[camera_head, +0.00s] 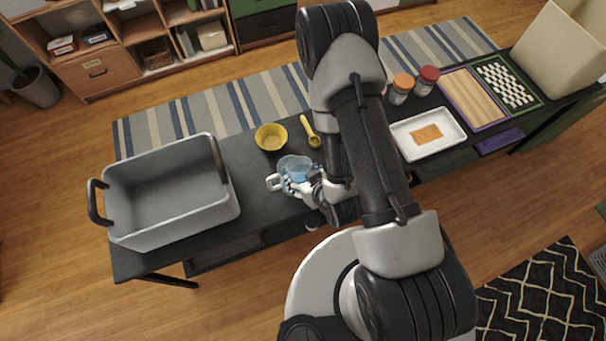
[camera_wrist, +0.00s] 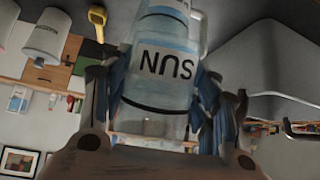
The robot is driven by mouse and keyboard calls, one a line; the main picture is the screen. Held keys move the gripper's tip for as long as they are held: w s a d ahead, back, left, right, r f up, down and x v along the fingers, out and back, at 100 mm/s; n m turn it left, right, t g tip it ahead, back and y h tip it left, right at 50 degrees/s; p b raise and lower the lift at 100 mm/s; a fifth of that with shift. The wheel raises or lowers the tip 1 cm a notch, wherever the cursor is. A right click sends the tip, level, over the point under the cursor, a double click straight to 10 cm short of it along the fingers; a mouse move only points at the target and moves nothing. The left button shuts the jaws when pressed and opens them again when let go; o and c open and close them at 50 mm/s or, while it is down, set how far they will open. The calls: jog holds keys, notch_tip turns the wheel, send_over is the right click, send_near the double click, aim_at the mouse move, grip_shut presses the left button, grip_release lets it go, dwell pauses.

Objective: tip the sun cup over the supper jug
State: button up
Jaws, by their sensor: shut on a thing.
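My gripper (camera_head: 309,187) is shut on the sun cup, a clear cup. In the wrist view the cup (camera_wrist: 158,92) stands between the two fingers (camera_wrist: 160,100), and its white SUN label reads upside down. In the head view a clear bluish vessel with a pale handle, seemingly the supper jug (camera_head: 272,183), is at the fingertips over the dark table. Cup and jug overlap there, so I cannot tell their edges apart or whether they touch. No jug label is readable.
A grey bin (camera_head: 172,228) with dark handles stands left on the dark table. A yellow bowl (camera_head: 271,137) and yellow scoop (camera_head: 311,132) lie just behind the jug. Two lidded jars (camera_head: 401,88) and a white tray (camera_head: 452,132) are right of my arm.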

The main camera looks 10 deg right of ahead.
jog(key=shift+f+g+h+b, duration=0.3)
jog(key=shift+f+g+b, duration=0.4)
jog(key=shift+f+b, duration=0.75)
jog(key=shift+d+g+h+b, duration=0.1)
jog(key=shift+g+h+b, duration=0.2)
jog(key=shift+g+b, duration=0.45)
jog(key=shift+s+f+b, duration=0.1)
jog(key=shift+f+b, duration=0.05)
jog(key=shift+b, duration=0.8)
jog(key=g+b, duration=0.1)
jog(key=b, duration=0.2)
jog(key=shift+s, duration=0.15)
jog(key=shift+r+g+h+p, duration=0.35)
jog(key=shift+r+h+p, duration=0.1)
jog(key=shift+p, duration=0.25)
jog(key=shift+r+g+p, duration=0.2)
jog(key=shift+g+p, duration=0.1)
jog(key=shift+p, duration=0.65)
jog(key=shift+d+p, duration=0.1)
jog(key=shift+p, duration=0.2)
jog(key=r+g+h+p, duration=0.1)
jog(key=g+p, duration=0.1)
jog(key=p, duration=0.3)
